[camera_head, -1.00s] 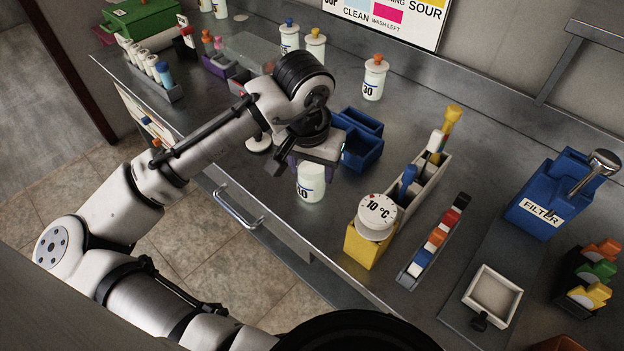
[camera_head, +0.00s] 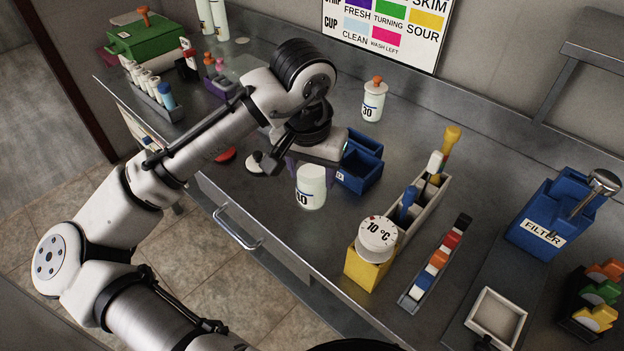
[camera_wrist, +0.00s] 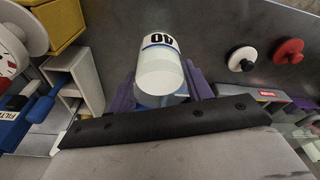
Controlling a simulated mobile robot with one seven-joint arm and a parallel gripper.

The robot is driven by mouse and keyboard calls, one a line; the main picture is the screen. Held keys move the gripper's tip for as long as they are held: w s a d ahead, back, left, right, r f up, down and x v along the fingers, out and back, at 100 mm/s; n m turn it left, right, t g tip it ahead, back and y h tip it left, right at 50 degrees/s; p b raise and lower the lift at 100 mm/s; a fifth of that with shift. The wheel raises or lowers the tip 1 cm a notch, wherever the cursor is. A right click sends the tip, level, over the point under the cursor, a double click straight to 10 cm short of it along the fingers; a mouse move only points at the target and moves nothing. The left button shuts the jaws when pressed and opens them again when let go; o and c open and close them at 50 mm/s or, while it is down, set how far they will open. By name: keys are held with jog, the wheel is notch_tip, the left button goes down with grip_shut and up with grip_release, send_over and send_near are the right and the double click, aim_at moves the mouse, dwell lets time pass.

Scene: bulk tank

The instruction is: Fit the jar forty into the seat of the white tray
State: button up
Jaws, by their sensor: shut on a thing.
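A white jar (camera_head: 311,188) with a partly visible number that looks like 40 is in my gripper (camera_head: 303,165). In the wrist view the jar (camera_wrist: 160,68) sits upside down in the picture between two purple fingers, with its number and a blue line showing. The gripper is shut on it. I cannot tell how far its base is from the steel bench. A small square white tray (camera_head: 476,328) with a raised rim lies at the lower right, well apart from the jar. Its inside looks empty.
A blue bin (camera_head: 372,180) stands just right of the jar. A yellow block with a 10 °C dial (camera_head: 376,236), a long pale caddy (camera_head: 437,197) and a row of coloured blocks (camera_head: 436,268) lie between jar and tray. A blue filter box (camera_head: 550,222) stands far right.

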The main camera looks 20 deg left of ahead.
notch_tip(320, 180, up, 15)
dwell(1.0)
jog(key=shift+r, duration=0.15)
